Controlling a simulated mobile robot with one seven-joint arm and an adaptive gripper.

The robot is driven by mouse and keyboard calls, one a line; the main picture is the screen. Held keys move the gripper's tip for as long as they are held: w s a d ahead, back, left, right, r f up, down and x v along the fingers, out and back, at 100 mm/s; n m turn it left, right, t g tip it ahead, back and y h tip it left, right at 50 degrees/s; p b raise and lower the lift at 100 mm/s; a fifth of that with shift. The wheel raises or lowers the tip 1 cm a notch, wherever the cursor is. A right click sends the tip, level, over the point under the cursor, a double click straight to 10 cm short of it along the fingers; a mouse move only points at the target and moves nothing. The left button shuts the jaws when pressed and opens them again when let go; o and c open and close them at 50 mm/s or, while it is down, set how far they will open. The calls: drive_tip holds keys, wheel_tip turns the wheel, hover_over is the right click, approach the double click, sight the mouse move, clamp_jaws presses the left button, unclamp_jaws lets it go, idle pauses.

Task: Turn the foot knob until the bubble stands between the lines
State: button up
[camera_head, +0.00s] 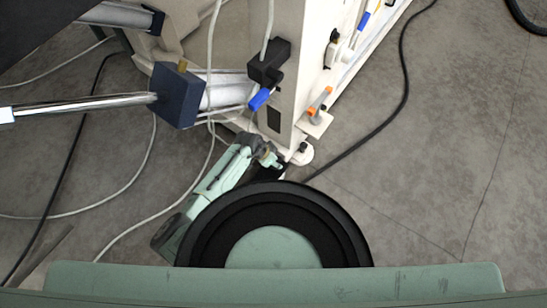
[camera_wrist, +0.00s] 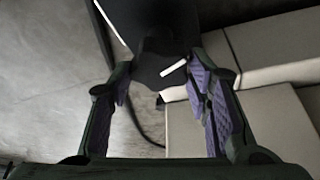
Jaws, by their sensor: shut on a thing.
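The foot knob (camera_wrist: 152,68) is black with a short white mark, and fills the gap between the finger pads in the wrist view. My gripper (camera_wrist: 160,75) has purple-padded fingers on either side of the knob and is shut on it. In the head view my arm reaches to the lower corner of the cream machine (camera_head: 285,105), beside a pale round foot (camera_head: 302,155). The gripper's grip is too small and covered to make out there. I cannot make out the bubble or its lines in either view.
A dark blue block (camera_head: 177,95) on a shiny rod and a black clamp with a blue lever (camera_head: 260,99) stand out from the machine. An orange-tipped lever (camera_head: 319,102) is above the foot. White and black cables cross the floor. The grey floor at right is mostly clear.

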drive_tip(key=o, duration=1.2)
drive_tip(key=shift+c, duration=0.2)
drive_tip(key=v, duration=1.2)
